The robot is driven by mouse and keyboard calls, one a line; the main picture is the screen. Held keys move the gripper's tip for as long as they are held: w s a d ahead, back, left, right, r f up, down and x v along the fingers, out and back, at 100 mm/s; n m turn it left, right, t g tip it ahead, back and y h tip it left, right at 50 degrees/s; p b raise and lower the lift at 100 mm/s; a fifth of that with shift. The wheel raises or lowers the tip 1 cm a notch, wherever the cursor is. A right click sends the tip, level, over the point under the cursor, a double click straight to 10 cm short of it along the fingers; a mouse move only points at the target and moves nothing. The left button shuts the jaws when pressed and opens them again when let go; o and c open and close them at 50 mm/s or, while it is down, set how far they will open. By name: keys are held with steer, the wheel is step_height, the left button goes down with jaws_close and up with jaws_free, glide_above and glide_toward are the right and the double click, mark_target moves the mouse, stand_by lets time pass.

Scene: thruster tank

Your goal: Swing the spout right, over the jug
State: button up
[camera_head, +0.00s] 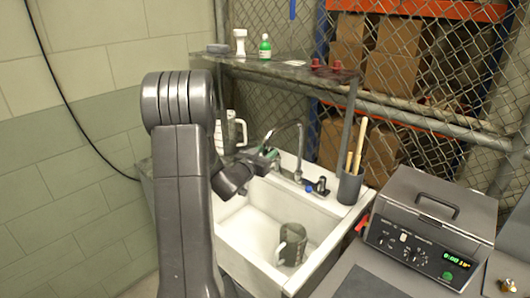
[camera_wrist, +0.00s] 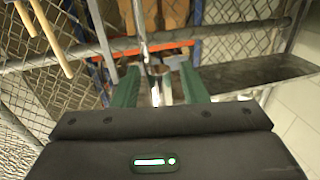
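The metal gooseneck spout (camera_head: 299,142) rises behind the white sink (camera_head: 244,237) and arches to the left, its tip low near my gripper. The dark jug (camera_head: 293,242) with a pale handle stands in the basin, nearer the camera and to the right of the spout's tip. My gripper (camera_head: 270,154) is at the spout's tip, partly hidden by my arm. In the wrist view the green fingers of my gripper (camera_wrist: 159,80) are apart, and the spout (camera_wrist: 140,28) comes down between or just beyond them. I cannot tell whether they touch it.
A blue-and-black tap handle (camera_head: 318,187) and a grey holder (camera_head: 350,187) with wooden sticks stand right of the spout. A shelf (camera_head: 290,74) with bottles runs behind. A grey device (camera_head: 430,228) sits at right.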

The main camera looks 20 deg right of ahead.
jaws_close()
steer(key=s+d+n+t+y+b, duration=0.1)
steer(key=s+d+t+b, duration=0.1)
steer(key=s+d+b, duration=0.5)
steer(key=shift+s+d+y+b, duration=0.25)
steer(key=shift+s+b, duration=0.9)
steer(key=shift+b, duration=1.25)
steer(key=shift+a, duration=0.1)
